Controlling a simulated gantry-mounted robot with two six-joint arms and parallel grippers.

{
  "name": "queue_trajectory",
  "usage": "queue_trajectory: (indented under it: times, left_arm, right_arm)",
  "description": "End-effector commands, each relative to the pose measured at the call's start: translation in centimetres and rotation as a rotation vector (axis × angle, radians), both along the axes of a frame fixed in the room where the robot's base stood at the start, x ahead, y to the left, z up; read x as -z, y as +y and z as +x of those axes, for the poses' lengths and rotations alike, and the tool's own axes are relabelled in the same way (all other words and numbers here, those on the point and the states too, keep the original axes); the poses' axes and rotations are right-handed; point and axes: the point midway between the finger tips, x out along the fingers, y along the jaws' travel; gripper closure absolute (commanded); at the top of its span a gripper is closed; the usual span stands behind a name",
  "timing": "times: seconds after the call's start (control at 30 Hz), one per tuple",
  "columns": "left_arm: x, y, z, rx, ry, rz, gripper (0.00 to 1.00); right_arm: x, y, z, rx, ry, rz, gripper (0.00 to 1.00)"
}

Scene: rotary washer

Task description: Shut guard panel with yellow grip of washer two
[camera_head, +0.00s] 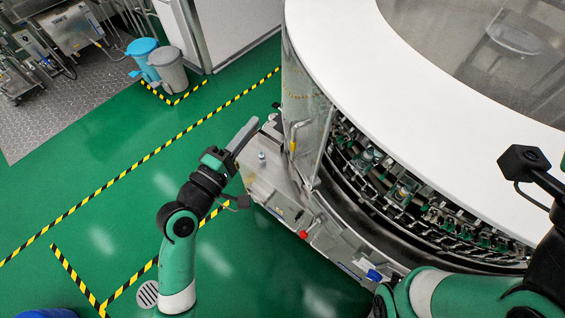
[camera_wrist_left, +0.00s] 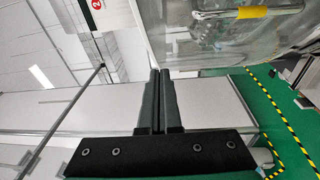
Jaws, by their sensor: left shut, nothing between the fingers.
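The washer's clear guard panel (camera_head: 308,112) stands at the left side of the round white-topped washer (camera_head: 345,40). Its yellow grip (camera_head: 293,146) is on the panel's left part. To the right of the panel the washer's side is open and its inner machinery shows. My left gripper (camera_head: 247,130) is shut and empty, to the left of the grip and apart from it. In the left wrist view, the shut fingers (camera_wrist_left: 159,75) point up the picture, with the clear panel (camera_wrist_left: 225,45) and yellow grip (camera_wrist_left: 268,12) at upper right. My right gripper is out of view; part of my right arm shows.
A metal ledge with small fittings (camera_head: 270,185) juts out below the panel. Red (camera_head: 303,234) and blue (camera_head: 374,275) knobs sit along the washer's base. Two bins (camera_head: 168,68) stand far off at upper left.

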Motion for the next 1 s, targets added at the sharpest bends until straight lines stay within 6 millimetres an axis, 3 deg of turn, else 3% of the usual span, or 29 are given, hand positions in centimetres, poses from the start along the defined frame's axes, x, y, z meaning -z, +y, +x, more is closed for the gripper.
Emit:
queue_trajectory:
  times: [0.03,0.1,0.2,0.57,1.0]
  left_arm:
    - [6.2,0.2,-0.2,-0.003,0.034,0.0,1.0]
    - [9.7,0.4,-0.6,-0.007,0.061,0.0,1.0]
    - [12.2,0.5,-0.9,-0.01,0.076,0.002,1.0]
    - [12.3,0.3,-0.2,-0.01,0.076,0.003,1.0]
    - [12.6,-3.3,7.1,-0.01,0.073,0.004,1.0]
  right_arm:
    - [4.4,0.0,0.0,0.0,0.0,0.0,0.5]
    - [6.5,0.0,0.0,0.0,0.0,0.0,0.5]
    - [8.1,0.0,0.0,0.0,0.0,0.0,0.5]
    - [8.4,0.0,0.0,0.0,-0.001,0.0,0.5]
    - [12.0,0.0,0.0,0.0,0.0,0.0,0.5]
